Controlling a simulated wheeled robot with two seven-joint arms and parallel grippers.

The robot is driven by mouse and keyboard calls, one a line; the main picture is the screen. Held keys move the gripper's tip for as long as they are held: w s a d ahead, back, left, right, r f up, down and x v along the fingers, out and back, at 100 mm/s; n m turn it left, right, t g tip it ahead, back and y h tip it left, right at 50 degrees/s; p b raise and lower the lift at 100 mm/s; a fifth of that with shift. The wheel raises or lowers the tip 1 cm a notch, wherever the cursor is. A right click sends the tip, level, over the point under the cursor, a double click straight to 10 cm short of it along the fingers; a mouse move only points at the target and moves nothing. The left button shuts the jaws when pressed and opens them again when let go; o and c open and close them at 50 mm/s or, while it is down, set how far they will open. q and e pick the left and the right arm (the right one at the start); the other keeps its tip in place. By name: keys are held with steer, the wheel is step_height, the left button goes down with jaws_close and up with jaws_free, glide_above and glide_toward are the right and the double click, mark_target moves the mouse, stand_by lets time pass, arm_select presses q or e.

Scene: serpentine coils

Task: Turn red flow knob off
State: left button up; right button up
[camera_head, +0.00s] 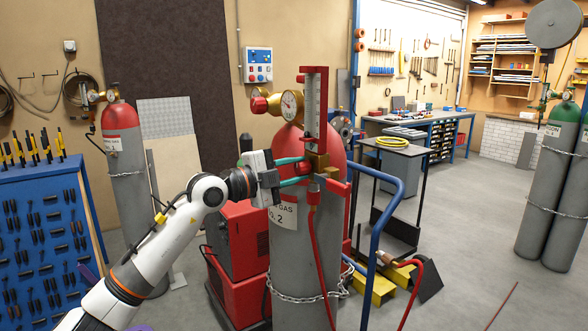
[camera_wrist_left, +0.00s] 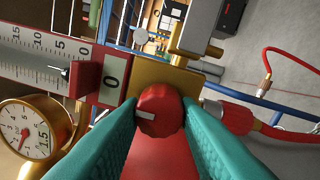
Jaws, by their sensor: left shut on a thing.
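The red flow knob (camera_wrist_left: 158,112) is between the teal fingertips of my left gripper (camera_wrist_left: 160,104) in the left wrist view, with a short white mark on its face. The gripper is shut on it. In the head view my left gripper (camera_head: 300,170) reaches from the left to the brass regulator block (camera_head: 319,160) on the red-topped gas cylinder (camera_head: 305,235). The flow scale (camera_head: 314,105) stands upright above the block. In the wrist view the scale (camera_wrist_left: 40,68) lies sideways, with a dark pointer near 0. My right gripper is not in view.
A round gauge (camera_head: 291,103) sits beside the scale. A red hose (camera_head: 318,250) hangs down the cylinder, which a chain (camera_head: 305,292) wraps. A blue rail (camera_head: 388,215) curves at its right. A blue tool board (camera_head: 45,230) stands left. Open floor lies to the right.

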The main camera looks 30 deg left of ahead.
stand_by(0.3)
arm_select(q)
steer(key=o, duration=1)
steer(key=shift+c, duration=0.2)
steer(key=shift+s+a+f, duration=0.1)
steer(key=shift+s, duration=0.05)
steer(key=b+v, duration=0.8)
steer(key=v, duration=0.3)
steer(key=shift+s, duration=0.3)
steer(key=shift+a, duration=0.15)
